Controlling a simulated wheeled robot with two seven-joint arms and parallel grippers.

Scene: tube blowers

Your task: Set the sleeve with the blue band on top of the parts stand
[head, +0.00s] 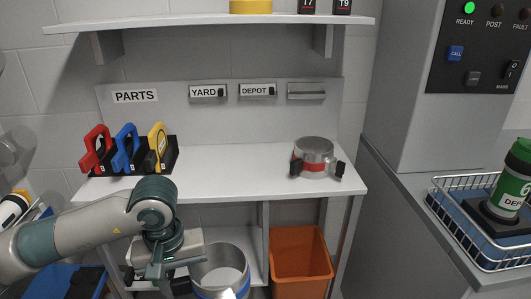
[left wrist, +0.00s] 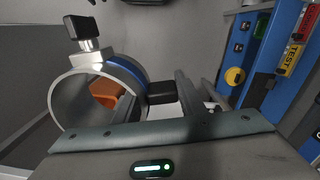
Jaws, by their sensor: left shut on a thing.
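The sleeve with the blue band (head: 220,268) is a silver metal ring in front of the parts stand, below its top. It also shows in the left wrist view (left wrist: 62,98), with its blue band (left wrist: 128,70) and black lugs. My left gripper (head: 182,284) is shut on the sleeve at its side; in the left wrist view the jaws (left wrist: 182,95) meet a black lug. The parts stand (head: 235,184) has a white top and a grey back panel labelled PARTS. My right gripper is not in view.
A sleeve with a red band (head: 314,166) stands at the right of the stand top. A rack (head: 170,168) with red, blue and yellow handled tools is at the left. The middle of the top is clear. An orange bin (head: 300,262) sits underneath. A shelf (head: 200,23) overhangs above.

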